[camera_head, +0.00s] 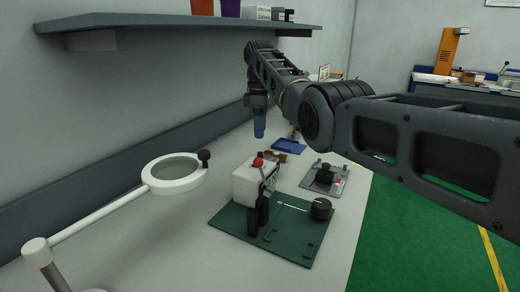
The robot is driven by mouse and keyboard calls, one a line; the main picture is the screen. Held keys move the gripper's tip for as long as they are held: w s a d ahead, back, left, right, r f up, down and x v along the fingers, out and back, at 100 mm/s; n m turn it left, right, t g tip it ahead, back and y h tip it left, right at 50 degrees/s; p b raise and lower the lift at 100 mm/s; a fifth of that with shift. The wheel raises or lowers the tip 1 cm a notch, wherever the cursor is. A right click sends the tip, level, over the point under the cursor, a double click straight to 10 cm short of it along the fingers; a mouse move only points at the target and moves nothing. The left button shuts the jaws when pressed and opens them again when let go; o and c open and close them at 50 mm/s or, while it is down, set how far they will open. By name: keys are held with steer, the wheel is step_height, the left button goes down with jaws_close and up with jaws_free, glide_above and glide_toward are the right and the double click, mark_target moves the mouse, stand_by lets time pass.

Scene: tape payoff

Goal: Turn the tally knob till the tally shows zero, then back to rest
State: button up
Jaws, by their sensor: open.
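A white box (246,186) with a red ball (258,162) on top stands on a dark green plate (290,249) on the bench. A round black knob (321,208) sits at the plate's right corner, and black uprights stand in front of the box. Behind it, a grey plate (338,189) carries another dark knob-like part (326,173). I cannot tell which of these is the tally knob, and no tally digits are readable. My gripper (259,128), with blue fingers pointing down, is open above and behind the white box, apart from it.
A white ring magnifier (162,188) on an arm reaches over the bench at left. A blue tray (289,146) lies farther back. A wall shelf (180,22) holds cups and boxes. My arm crosses the upper right.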

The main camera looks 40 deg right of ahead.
mark_target(260, 153)
steer(key=shift+f+n, duration=0.15)
steer(key=shift+n, duration=0.35)
step_height(260, 153, down, 8)
steer(key=shift+r, duration=0.25)
jaws_close()
